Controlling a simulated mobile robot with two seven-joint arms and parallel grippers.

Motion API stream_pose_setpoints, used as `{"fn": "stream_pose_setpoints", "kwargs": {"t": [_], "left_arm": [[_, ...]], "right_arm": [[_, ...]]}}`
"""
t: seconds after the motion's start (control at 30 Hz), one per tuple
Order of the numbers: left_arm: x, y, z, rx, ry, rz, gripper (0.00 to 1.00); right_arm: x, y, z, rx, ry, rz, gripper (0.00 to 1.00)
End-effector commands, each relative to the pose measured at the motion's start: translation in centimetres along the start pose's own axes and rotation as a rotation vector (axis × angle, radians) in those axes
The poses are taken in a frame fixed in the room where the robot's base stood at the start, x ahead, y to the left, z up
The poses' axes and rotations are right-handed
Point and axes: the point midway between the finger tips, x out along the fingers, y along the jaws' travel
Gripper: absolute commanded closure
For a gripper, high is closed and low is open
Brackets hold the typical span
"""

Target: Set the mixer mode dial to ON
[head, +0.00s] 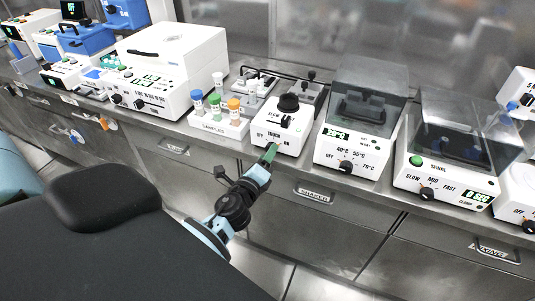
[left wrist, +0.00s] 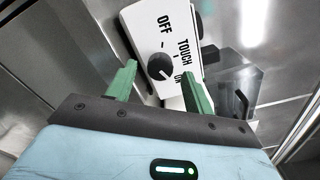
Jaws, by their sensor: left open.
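The mixer (head: 295,125) is a small white unit with a black cup on top, standing on the bench in the head view. Its front panel also shows in the left wrist view (left wrist: 149,22), with the labels OFF, TOUCH and ON. The black mode dial (left wrist: 159,66) sits beside these labels; I cannot tell clearly which mark it points to. My left gripper (head: 270,151) is in front of the mixer's panel, its green fingers open. In the left wrist view the gripper (left wrist: 159,74) has one finger on either side of the dial; contact is not visible. My right gripper is not in view.
A sample rack (head: 218,127) with capped tubes stands left of the mixer. A white heating unit (head: 352,150) and a shaker (head: 445,180) stand to its right. Drawers with handles line the bench front below.

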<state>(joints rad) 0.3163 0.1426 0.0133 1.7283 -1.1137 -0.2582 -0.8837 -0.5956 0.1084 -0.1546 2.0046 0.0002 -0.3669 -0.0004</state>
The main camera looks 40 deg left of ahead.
Motion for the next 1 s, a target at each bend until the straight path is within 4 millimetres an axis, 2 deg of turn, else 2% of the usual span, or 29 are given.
{"fn": "stream_pose_setpoints", "kwargs": {"t": [0.2, 0.4, 1.0], "left_arm": [[-3.6, 0.2, -0.1, 0.001, 0.002, 0.003, 0.48], [-5.8, 0.1, -0.1, 0.001, 0.001, 0.002, 0.48], [-6.2, 0.0, 0.0, 0.000, 0.000, 0.001, 0.48]], "right_arm": [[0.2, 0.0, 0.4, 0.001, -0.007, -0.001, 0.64], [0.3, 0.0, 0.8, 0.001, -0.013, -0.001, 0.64], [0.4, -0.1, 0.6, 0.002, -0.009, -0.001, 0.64]]}}
